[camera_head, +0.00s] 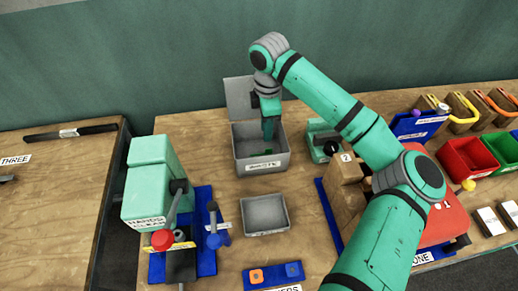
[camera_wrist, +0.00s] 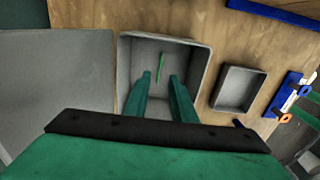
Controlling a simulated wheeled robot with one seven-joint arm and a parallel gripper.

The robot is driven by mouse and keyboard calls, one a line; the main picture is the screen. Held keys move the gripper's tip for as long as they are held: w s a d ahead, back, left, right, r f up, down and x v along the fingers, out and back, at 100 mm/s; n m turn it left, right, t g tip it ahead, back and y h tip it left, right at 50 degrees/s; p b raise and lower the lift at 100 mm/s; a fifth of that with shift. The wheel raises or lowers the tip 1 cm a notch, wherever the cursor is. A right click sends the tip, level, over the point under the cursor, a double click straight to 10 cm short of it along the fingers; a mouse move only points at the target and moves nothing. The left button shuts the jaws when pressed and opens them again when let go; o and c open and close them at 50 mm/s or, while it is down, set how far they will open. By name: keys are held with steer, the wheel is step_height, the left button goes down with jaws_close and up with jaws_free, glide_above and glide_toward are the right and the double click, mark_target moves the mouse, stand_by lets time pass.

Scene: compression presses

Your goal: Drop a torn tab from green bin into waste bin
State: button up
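A grey open bin (camera_head: 243,163) with a raised lid and a white front label too small to read stands at the back centre; I take it as the waste bin. It also shows in the wrist view (camera_wrist: 126,65). My gripper (camera_head: 268,138) points down into its mouth. In the wrist view its two fingers (camera_wrist: 161,78) are apart with nothing between them. A thin green tab (camera_wrist: 162,67) shows beyond the fingertips, inside the bin; I cannot tell if it touches the floor. The green bin (camera_head: 505,150) stands at the far right, beside a red bin (camera_head: 467,158).
A smaller grey tray (camera_head: 265,214) sits in front of the waste bin. A green press (camera_head: 152,185) on a blue base stands left. Brown blocks (camera_head: 345,185) and a red machine (camera_head: 447,220) stand right, under my arm. The left table (camera_head: 60,190) is mostly clear.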

step_height(320, 180, up, 11)
steer(key=shift+f, duration=0.15)
stand_by(0.8)
